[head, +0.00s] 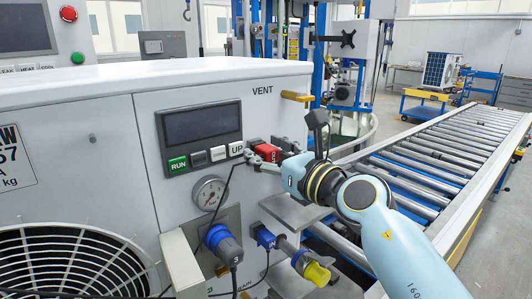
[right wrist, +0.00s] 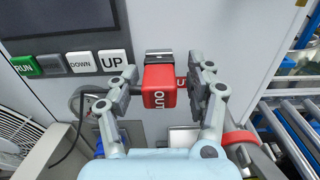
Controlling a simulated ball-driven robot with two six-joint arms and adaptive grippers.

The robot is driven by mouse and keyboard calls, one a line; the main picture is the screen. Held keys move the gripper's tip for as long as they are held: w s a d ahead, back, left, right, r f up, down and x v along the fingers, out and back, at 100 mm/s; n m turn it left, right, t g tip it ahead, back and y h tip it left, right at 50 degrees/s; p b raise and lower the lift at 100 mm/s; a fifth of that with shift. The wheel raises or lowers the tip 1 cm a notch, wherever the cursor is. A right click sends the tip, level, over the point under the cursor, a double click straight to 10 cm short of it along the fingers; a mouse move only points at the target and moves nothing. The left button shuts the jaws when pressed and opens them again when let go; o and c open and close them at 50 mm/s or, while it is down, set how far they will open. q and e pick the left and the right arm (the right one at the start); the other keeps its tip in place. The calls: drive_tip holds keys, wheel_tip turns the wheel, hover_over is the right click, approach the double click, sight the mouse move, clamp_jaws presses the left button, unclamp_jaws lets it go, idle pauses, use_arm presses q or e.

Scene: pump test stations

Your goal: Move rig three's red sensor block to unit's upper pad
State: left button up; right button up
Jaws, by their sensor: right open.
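The red sensor block (head: 268,152) is at the front of the white unit (head: 120,140), right of the UP button. In the right wrist view the red block (right wrist: 160,87) carries white "OUT" lettering, and a dark grey piece shows just behind its top. My right gripper (right wrist: 163,76) is open, with one finger on each side of the block and visible gaps. In the head view the right gripper (head: 261,158) partly hides the block. A flat grey plate (head: 293,212) juts out below; I cannot tell whether it is the upper pad. My left gripper is out of view.
A gauge (head: 210,193), a blue plug (head: 222,243) and a blue-and-yellow connector (head: 300,262) sit below the block. A dark cable hangs beside the gripper. A roller conveyor (head: 420,165) runs along the right.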

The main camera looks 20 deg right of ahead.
drive_tip(key=v, duration=1.2)
drive_tip(key=shift+r, duration=0.15)
